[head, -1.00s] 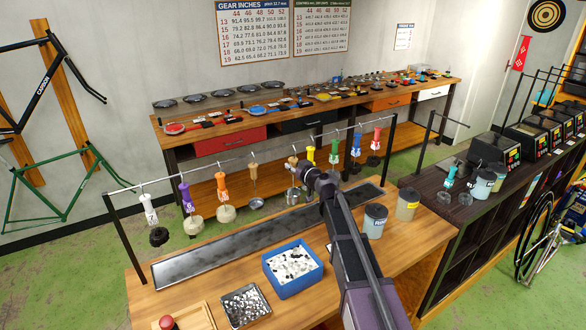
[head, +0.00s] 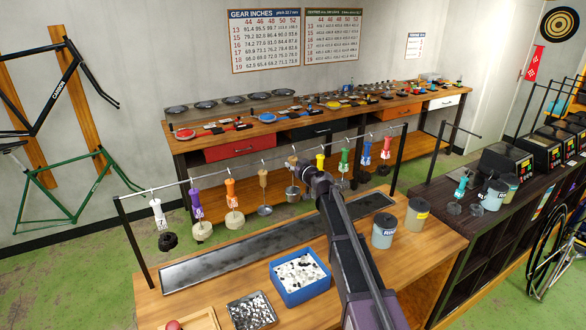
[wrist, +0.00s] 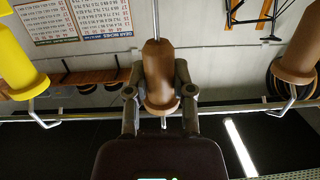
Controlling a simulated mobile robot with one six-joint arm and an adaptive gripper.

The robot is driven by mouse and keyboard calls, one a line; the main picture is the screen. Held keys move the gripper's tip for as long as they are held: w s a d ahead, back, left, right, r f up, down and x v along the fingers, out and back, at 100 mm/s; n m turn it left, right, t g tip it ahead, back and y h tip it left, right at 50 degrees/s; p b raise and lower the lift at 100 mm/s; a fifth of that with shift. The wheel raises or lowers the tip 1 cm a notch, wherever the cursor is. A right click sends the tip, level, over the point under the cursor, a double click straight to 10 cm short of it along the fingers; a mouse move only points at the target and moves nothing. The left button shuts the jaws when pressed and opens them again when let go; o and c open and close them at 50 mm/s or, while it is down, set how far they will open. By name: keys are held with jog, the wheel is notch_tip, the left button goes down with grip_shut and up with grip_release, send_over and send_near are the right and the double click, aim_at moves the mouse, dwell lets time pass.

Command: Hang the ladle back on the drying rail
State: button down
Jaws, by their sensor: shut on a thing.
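A ladle with a brown wooden handle (wrist: 158,70) is in my gripper (wrist: 160,92), whose two fingers close on the handle from both sides. In the head view my gripper (head: 302,168) is at the drying rail (head: 220,172), and the held ladle's metal bowl (head: 293,190) hangs below it. The rail (wrist: 75,117) crosses behind my gripper in the wrist view. A short metal piece shows at the handle's end near the rail. I cannot tell whether the hook is over the rail.
A yellow-handled tool (head: 320,162) and a wooden-handled ladle (head: 264,185) hang on either side of the held ladle. More tools hang along the rail. Below are a long drip tray (head: 240,253), a blue bin (head: 300,280) and two tubs (head: 384,233).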

jog(key=shift+f+b, duration=1.05)
jog(key=shift+c, duration=2)
grip_release()
jog(key=shift+o, duration=1.4)
jog(key=shift+w, duration=0.1)
